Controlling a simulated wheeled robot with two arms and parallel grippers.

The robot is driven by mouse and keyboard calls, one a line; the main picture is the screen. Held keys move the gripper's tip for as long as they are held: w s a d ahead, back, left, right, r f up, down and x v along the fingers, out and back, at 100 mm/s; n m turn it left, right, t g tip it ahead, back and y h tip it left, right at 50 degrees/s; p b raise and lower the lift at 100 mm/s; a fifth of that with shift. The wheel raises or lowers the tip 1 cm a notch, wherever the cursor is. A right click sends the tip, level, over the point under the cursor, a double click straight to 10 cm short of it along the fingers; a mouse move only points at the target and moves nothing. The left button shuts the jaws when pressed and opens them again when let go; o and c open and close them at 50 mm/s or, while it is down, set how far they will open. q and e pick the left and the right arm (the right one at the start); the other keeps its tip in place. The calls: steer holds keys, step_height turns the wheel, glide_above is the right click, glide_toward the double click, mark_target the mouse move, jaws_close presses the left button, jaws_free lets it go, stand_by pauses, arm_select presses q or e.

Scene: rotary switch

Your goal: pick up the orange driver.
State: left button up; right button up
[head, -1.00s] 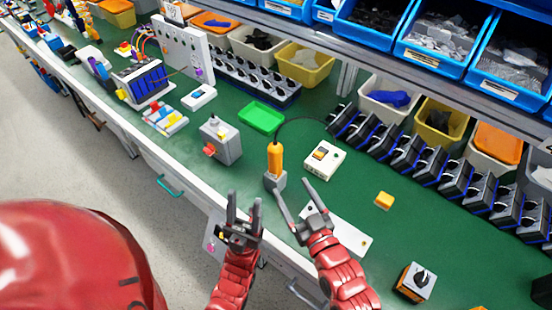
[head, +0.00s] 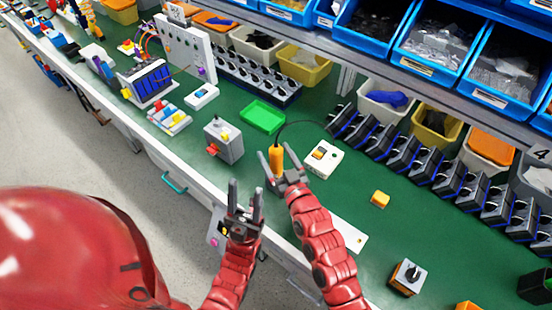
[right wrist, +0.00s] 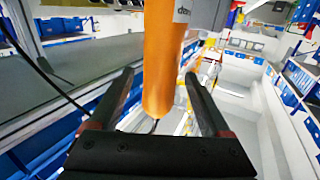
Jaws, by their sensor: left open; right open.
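The orange driver (head: 276,160) stands upright in a grey holder on the green bench, with a dark cable running from its top. My right gripper (head: 278,157) is open, with its fingers on either side of the driver. In the right wrist view the orange handle (right wrist: 163,62) passes between the two open fingers (right wrist: 158,85); gaps show beside it, and I cannot tell whether either finger touches it. The gripper partly hides the driver's lower part and holder in the head view. My left gripper (head: 245,196) is open and empty near the bench's front edge.
A white box with a switch (head: 324,158) is just right of the driver. A grey box with a red part (head: 223,141) is to the left, and a green tray (head: 262,117) behind. Rotary-switch units (head: 410,158) line the back.

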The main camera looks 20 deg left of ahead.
mark_target(276, 143)
jaws_close()
stand_by(0.4)
stand_by(0.4)
step_height(276, 143, up, 10)
steer(key=b, duration=0.2)
steer(key=shift+b, duration=0.3)
stand_by(0.6)
stand_by(1.1)
steer(key=c, duration=0.6)
jaws_free()
jaws_close()
